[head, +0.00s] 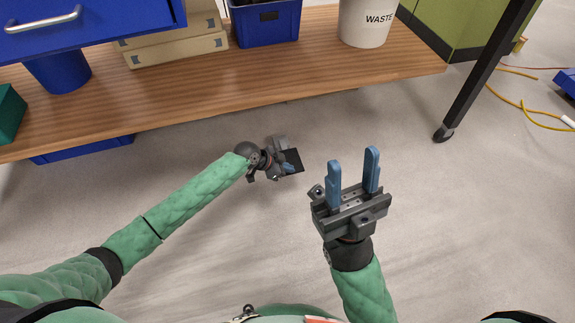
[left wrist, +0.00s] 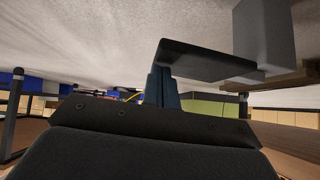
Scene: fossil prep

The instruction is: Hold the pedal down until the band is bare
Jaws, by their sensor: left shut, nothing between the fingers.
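The pedal (head: 293,158) shows in the head view as a dark flat plate beside a grey block, low near the floor in front of the wooden shelf. It also shows in the left wrist view (left wrist: 195,60), joined to the grey block. My left gripper (head: 289,168) is shut and empty, its blue fingers at the pedal plate. In the left wrist view the fingers (left wrist: 161,85) overlap the plate's edge; I cannot tell whether they press it. My right gripper (head: 353,158) is open and empty, to the right of the pedal. I see no band in either view.
A wooden shelf (head: 270,81) spans the back, holding a white waste bin (head: 365,22), a blue bin (head: 265,22) and cardboard boxes (head: 178,50). A black caster leg (head: 485,75) stands at the right. Yellow cable (head: 520,104) lies beyond it. The grey floor between is clear.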

